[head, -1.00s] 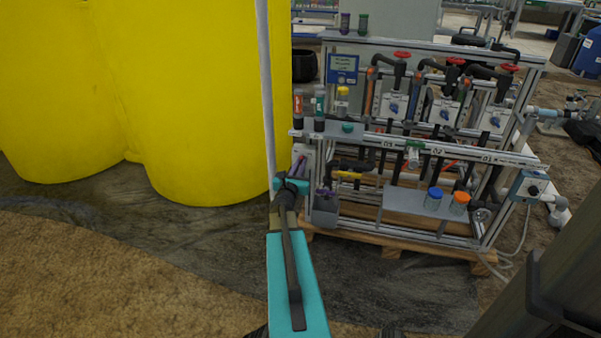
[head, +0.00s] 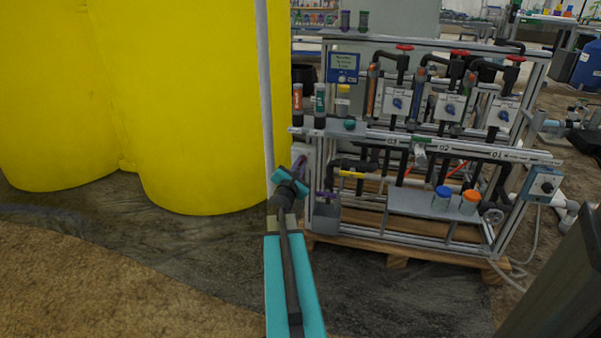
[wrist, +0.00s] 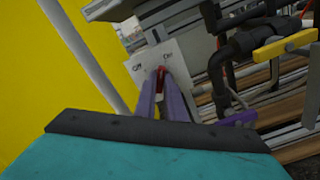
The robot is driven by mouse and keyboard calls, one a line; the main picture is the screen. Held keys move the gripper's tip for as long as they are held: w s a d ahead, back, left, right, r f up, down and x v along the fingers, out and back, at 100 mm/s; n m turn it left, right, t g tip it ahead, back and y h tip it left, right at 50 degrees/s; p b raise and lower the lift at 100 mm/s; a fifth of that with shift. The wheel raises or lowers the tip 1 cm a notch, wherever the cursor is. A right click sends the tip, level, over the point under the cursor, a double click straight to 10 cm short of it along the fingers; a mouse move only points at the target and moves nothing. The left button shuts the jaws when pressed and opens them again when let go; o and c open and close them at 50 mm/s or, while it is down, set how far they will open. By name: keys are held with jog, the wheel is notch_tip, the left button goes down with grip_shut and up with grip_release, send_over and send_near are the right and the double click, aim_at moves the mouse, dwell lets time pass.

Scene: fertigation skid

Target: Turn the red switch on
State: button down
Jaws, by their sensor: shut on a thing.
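The red switch (wrist: 161,75) sits on a light grey box with the labels Off on its left and On on its right, in the wrist view. My gripper (wrist: 161,82) has its two purple fingers on either side of the switch and is shut on it. The fingers hide most of the switch, and I cannot tell which label it points to. In the head view my gripper (head: 299,166) reaches the grey switch box (head: 300,152) at the left end of the skid; the switch itself is hard to make out there.
A large yellow tank (head: 190,110) stands left of the skid, with a thin upright pole (head: 265,100) beside the box. A yellow-handled valve (wrist: 285,46) and black pipes are close on the right in the wrist view. A grey bin (head: 327,217) hangs below.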

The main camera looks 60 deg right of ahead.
jog(key=shift+w+a+f+m+b, duration=0.1)
jog(key=shift+w+f+m+b, duration=0.05)
jog(key=shift+m+b, duration=1.05)
jog(key=c, duration=2)
grip_release()
jog(key=shift+o, duration=0.8)
jog(key=shift+a, duration=0.1)
jog(key=v, duration=0.2)
jog(key=p+v, duration=0.2)
jog(key=v, duration=0.1)
jog(key=shift+s+a+r, duration=0.25)
jog(key=shift+s, duration=0.05)
jog(key=a+p, duration=0.1)
jog(key=p, duration=0.3)
jog(key=shift+s, duration=0.2)
